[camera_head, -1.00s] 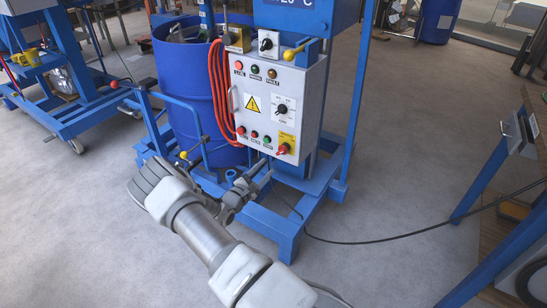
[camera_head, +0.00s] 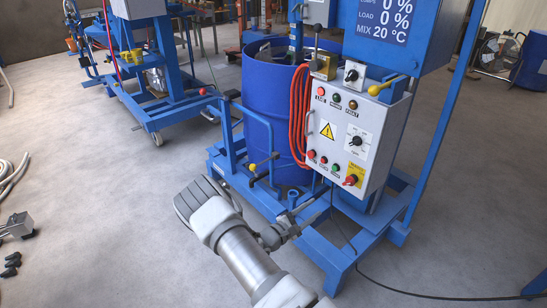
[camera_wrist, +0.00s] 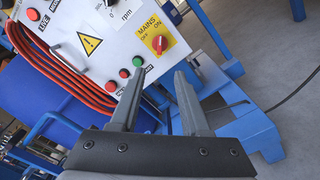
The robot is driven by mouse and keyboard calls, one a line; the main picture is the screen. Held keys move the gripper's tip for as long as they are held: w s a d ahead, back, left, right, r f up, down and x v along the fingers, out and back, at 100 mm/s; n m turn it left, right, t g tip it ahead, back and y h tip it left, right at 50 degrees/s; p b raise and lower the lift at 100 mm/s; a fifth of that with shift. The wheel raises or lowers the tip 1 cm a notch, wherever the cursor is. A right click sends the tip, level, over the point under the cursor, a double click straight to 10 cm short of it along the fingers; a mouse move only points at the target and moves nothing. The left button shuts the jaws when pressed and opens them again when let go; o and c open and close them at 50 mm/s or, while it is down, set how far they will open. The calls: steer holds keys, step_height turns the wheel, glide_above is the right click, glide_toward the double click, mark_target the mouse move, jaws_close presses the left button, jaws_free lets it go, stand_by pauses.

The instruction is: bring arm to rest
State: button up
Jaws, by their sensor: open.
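My gripper (camera_wrist: 156,88) is open and empty, its two dark fingers apart in the wrist view. In the head view my arm reaches up from the bottom centre, and my gripper (camera_head: 303,222) is in front of the mixer's base. The control box (camera_head: 345,110) of the blue mixer is just beyond the fingers, with lamps, buttons and a red-and-yellow mains switch (camera_wrist: 160,43). The switch also shows in the head view (camera_head: 351,180). I cannot tell the exact gap between fingers and box.
A blue drum (camera_head: 268,95) stands on the mixer's blue frame (camera_head: 330,255). A red hose (camera_head: 299,115) hangs beside the box. A second blue machine (camera_head: 150,60) stands at the back left. The grey floor (camera_head: 90,215) at left is mostly clear; a black cable (camera_head: 430,295) crosses at right.

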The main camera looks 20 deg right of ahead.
steer(key=shift+r, duration=0.1)
steer(key=s+a+r+m+g+y, duration=0.1)
steer(key=s+r+m+g+y, duration=0.3)
steer(key=r, duration=0.5)
steer(key=s+a+r+m+g+y, duration=0.15)
steer(key=s+r+m+g, duration=0.35)
steer(key=r, duration=0.5)
steer(key=s+a+r+m+t+y, duration=0.4)
steer(key=s+a+r+t+y, duration=0.55)
steer(key=s+a+r, duration=0.85)
step_height(320, 180, up, 18)
steer(key=s+d+g+y+p, duration=0.1)
steer(key=p, duration=1.8)
steer(key=shift+s+d+g+y, duration=0.15)
steer(key=shift+d+g+y, duration=0.1)
steer(key=shift+g+y, duration=0.1)
steer(key=shift+d+f+m, duration=0.1)
steer(key=shift+f+m, duration=0.05)
steer(key=shift+m, duration=0.15)
